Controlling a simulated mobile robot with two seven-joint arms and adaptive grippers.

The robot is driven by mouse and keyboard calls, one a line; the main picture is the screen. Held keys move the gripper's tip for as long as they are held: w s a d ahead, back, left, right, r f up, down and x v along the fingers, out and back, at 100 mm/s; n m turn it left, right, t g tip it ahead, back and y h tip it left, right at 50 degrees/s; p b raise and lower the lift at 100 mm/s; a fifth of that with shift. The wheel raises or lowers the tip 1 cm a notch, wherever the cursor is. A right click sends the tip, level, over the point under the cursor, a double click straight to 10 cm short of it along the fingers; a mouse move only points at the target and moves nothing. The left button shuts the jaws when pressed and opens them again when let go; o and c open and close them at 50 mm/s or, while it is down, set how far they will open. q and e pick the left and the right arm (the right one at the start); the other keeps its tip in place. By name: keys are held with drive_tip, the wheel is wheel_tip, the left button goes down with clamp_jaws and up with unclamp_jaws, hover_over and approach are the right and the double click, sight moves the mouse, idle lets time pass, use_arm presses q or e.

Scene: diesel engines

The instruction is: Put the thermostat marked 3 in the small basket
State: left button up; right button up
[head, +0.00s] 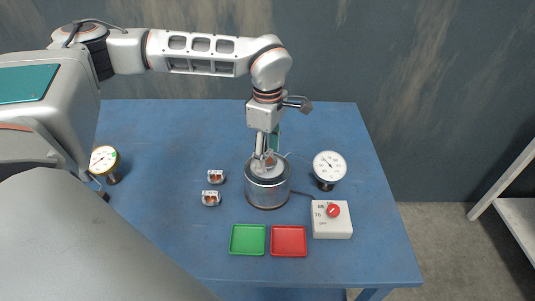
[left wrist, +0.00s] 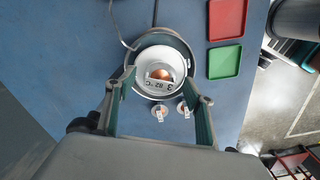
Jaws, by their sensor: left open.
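My left gripper (head: 266,153) points down over the metal pot (head: 267,192) in the head view. In the left wrist view its fingers (left wrist: 160,77) are open, one on each side of a thermostat with a copper-coloured part and a white tag (left wrist: 160,82) reading 3 and 82 °C. This thermostat is seen against the pale round inside of the pot (left wrist: 185,43). I cannot tell whether it rests on anything, and the small basket cannot be made out clearly. Two other thermostats (head: 215,176) (head: 210,198) lie on the table left of the pot. My right gripper is not in view.
A white dial gauge (head: 329,165) and a control box with a red knob (head: 332,220) stand right of the pot. Green (head: 247,240) and red (head: 289,241) trays lie in front. Another gauge (head: 103,159) is at the far left of the blue table (head: 165,130).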

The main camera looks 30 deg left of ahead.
sight(267, 154)
use_arm(q)
wheel_tip(267, 154, up, 12)
drive_tip(key=shift+f, duration=0.15)
drive_tip(key=shift+s, duration=0.1)
idle(0.6)
